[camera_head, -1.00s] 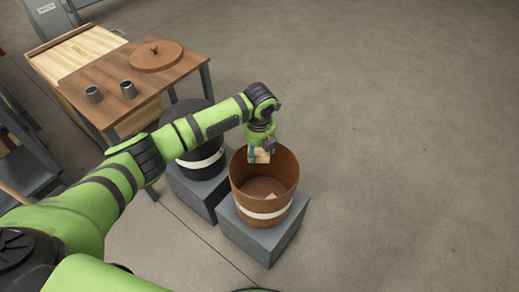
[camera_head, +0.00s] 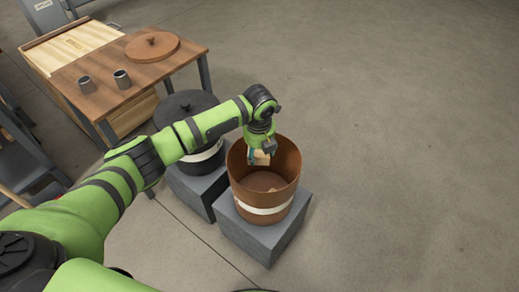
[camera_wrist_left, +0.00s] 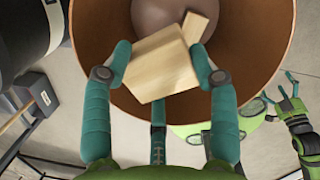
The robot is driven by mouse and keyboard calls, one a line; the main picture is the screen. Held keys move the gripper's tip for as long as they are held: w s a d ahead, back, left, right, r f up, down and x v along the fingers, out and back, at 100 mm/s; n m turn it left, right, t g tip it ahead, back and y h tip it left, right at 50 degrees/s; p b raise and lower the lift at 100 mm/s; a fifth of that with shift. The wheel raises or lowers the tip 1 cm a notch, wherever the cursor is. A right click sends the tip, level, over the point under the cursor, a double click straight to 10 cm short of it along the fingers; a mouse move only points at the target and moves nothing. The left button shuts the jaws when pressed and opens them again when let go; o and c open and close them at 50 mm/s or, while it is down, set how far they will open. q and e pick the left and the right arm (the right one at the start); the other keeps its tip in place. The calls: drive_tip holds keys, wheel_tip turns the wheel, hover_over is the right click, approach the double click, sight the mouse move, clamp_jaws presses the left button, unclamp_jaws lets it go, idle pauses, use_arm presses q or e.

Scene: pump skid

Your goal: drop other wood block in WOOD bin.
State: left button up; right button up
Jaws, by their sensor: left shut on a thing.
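My left gripper (camera_head: 262,150) is shut on a pale wood block (camera_wrist_left: 160,66) and holds it at the mouth of the brown bin (camera_head: 265,197). In the head view the block (camera_head: 262,158) is partly hidden by the fingers. The bin is round with a white band; any lettering is unreadable. In the left wrist view another pale block (camera_wrist_left: 195,27) lies inside the bin (camera_wrist_left: 270,40), partly covered by the held block. My right gripper (camera_wrist_left: 281,90) shows at the right edge of the left wrist view, its fingers apart and empty.
The bin stands on a grey plinth (camera_head: 262,238). A black lidded bin (camera_head: 190,105) stands beside it, partly behind my left arm. A brown table (camera_head: 115,75) at upper left carries two grey cups and a round wooden lid (camera_head: 152,46). The floor to the right is clear.

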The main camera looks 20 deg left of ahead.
sight(259, 156)
use_arm(q)
drive_tip(key=o, duration=1.2)
drive_tip(key=shift+o, duration=0.2)
drive_tip(key=shift+r, duration=0.1)
wheel_tip(259, 156, up, 12)
drive_tip(key=s, duration=0.1)
drive_tip(key=shift+s+d, duration=0.2)
drive_tip(key=shift+s, duration=0.15)
